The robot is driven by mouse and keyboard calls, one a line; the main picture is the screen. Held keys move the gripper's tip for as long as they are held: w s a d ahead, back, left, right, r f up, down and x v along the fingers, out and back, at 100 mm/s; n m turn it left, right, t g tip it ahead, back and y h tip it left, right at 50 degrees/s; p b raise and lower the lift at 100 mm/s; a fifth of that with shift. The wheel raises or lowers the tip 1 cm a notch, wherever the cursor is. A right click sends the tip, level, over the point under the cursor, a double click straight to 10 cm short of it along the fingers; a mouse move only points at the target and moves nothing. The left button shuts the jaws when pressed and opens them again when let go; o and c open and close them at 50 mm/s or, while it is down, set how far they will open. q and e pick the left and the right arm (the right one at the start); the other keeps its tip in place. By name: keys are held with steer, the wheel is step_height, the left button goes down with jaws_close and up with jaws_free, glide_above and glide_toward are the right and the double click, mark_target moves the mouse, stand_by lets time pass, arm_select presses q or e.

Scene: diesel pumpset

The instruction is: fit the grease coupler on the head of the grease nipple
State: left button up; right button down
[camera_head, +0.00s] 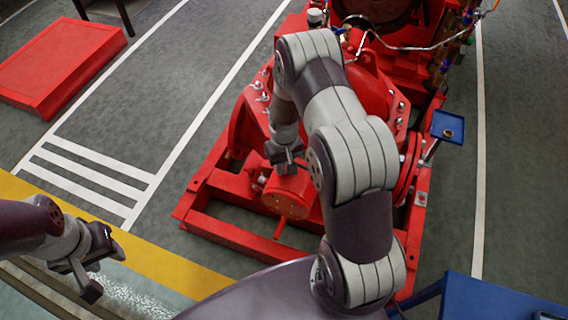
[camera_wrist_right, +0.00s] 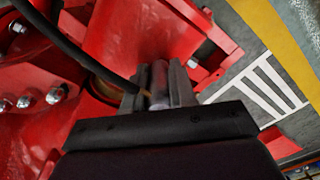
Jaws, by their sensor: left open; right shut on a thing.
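My right gripper (camera_head: 286,156) is over the near end of the red pumpset (camera_head: 222,182) in the head view. In the right wrist view its two fingers (camera_wrist_right: 161,84) are shut on a grey metal cylinder, the grease coupler (camera_wrist_right: 159,76). A black hose (camera_wrist_right: 75,48) runs from the upper left towards the gripper. The coupler's far end is close to red pump castings, and I cannot tell whether it touches anything. I cannot make out the grease nipple in either view. My left gripper (camera_head: 91,268) is open and empty at the lower left, away from the pump.
Bolted red flanges with shiny nuts (camera_wrist_right: 55,95) lie left of the right gripper, beside a brass-coloured ring (camera_wrist_right: 104,88). A small blue tray (camera_head: 447,127) stands right of the pump. A blue table (camera_head: 490,300) is at the lower right. A red platform (camera_head: 62,62) is at the upper left.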

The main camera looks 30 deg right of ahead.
steer(key=c, duration=0.8)
jaws_free()
steer(key=shift+c, duration=0.2)
step_height(320, 180, up, 13)
steer(key=shift+f+p, duration=0.15)
steer(key=shift+p, duration=0.25)
steer(key=s+a+r+n+t+p, duration=0.1)
steer(key=s+a+r+p, duration=0.5)
steer(key=s+r, duration=0.7)
steer(key=shift+s+a+r, duration=0.2)
steer(key=shift+a+r, duration=0.4)
steer(key=shift+a, duration=0.5)
